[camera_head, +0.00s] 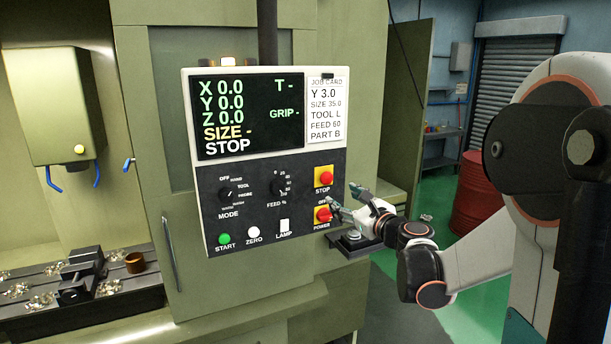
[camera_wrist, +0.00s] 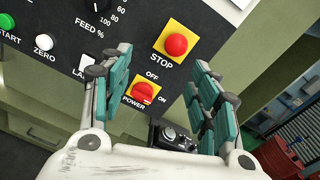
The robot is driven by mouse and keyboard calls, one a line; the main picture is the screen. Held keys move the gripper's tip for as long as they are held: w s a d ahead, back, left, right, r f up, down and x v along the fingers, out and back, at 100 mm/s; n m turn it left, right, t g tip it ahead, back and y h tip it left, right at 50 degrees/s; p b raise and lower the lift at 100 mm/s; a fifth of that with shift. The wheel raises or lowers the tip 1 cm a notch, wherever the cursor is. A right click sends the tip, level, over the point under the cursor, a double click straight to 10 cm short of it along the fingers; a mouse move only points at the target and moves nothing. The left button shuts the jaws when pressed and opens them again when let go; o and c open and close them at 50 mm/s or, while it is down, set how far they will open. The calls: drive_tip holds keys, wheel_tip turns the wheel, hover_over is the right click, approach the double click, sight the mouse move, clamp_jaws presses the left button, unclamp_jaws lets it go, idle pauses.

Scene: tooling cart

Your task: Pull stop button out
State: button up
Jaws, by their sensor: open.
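The red stop button (camera_head: 323,182) sits on a yellow square plate on the right side of the control panel, above the power switch (camera_head: 323,214). In the wrist view the stop button (camera_wrist: 176,45) is ahead of my gripper, beyond its fingertips and roughly between their lines. My gripper (camera_head: 346,201) is to the lower right of the button in the head view. Its teal-padded fingers stand apart in the wrist view (camera_wrist: 158,75), with nothing held between them. The red power switch (camera_wrist: 143,92) shows between the fingers. The screen (camera_head: 250,115) reads STOP.
The panel also carries mode and feed dials, a green start button (camera_head: 224,239), a white zero button (camera_head: 253,232) and a lamp switch (camera_head: 284,226). A small shelf with a dark object (camera_head: 352,238) juts out below my gripper. A red barrel (camera_head: 478,195) stands at the right.

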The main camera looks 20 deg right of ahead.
sight(328, 179)
drive_tip(key=shift+m+h, duration=0.3)
drive_tip(key=shift+m, duration=0.4)
drive_tip(key=w, duration=0.4)
drive_tip(key=w+d, duration=0.1)
drive_tip(key=w, duration=0.4)
drive_tip(key=w+d+p, duration=0.1)
drive_tip(key=w, duration=0.3)
drive_tip(key=shift+w+r, duration=0.2)
drive_tip(key=shift+w, duration=0.1)
drive_tip(key=shift+s, duration=0.1)
drive_tip(key=c, duration=1.1)
